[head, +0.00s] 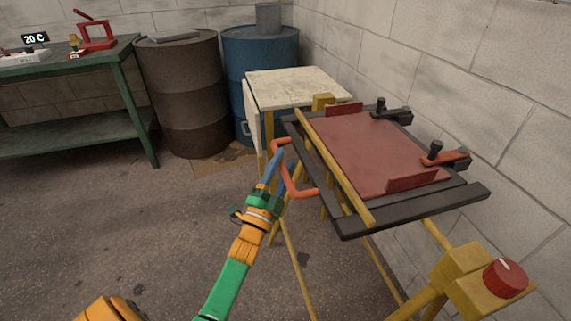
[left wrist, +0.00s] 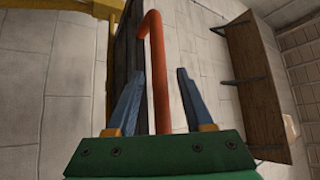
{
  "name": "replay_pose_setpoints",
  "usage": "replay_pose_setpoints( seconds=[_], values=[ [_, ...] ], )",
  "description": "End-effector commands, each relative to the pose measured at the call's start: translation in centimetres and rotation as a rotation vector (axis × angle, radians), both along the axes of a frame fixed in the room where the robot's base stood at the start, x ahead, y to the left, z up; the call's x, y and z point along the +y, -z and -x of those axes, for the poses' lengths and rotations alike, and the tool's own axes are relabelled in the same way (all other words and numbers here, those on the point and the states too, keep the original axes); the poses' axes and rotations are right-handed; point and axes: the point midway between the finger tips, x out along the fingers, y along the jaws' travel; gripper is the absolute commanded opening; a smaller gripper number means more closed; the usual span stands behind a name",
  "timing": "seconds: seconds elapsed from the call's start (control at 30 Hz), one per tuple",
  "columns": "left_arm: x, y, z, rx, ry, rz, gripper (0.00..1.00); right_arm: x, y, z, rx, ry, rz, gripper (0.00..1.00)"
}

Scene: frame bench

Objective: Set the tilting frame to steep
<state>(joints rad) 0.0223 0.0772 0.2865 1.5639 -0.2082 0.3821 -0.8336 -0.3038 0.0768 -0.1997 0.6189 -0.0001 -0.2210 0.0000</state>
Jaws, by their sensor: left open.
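The tilting frame is a red panel (head: 365,150) in a dark border, carried on yellow legs. It lies at a shallow slant. An orange U-shaped handle (head: 304,193) sticks out from its left side. My left gripper (head: 272,168), green with blue fingers, is at this handle. In the left wrist view, the open fingers (left wrist: 159,88) stand on either side of the handle's bar (left wrist: 158,70), with gaps showing. Part of the handle is hidden behind the gripper in the head view. My right gripper is not in view.
A red knob (head: 505,278) sits on a yellow block at the lower right. Two clamps, one black (head: 391,112) and one orange (head: 446,158), are on the frame's right edge. A pale-topped stand (head: 290,85), drums and a green bench are behind. The block wall is close on the right.

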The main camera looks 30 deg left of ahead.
Motion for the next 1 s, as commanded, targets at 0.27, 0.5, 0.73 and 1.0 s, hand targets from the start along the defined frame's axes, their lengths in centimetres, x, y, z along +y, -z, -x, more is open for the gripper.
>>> replay_pose_setpoints(
  seconds=[0.27,0.5,0.73,1.0],
  values=[
    [0.01,0.04,-0.12,0.002,0.000,0.001,0.36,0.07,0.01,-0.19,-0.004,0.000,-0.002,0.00],
    [0.01,0.03,-0.10,0.002,0.000,0.001,0.00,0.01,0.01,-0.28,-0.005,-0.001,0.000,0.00],
    [0.01,0.01,-0.10,0.001,0.001,0.001,0.00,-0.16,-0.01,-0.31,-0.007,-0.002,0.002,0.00],
    [0.01,-0.01,-0.10,0.001,0.001,0.001,0.00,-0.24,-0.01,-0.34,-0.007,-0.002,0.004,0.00]
  ],
)
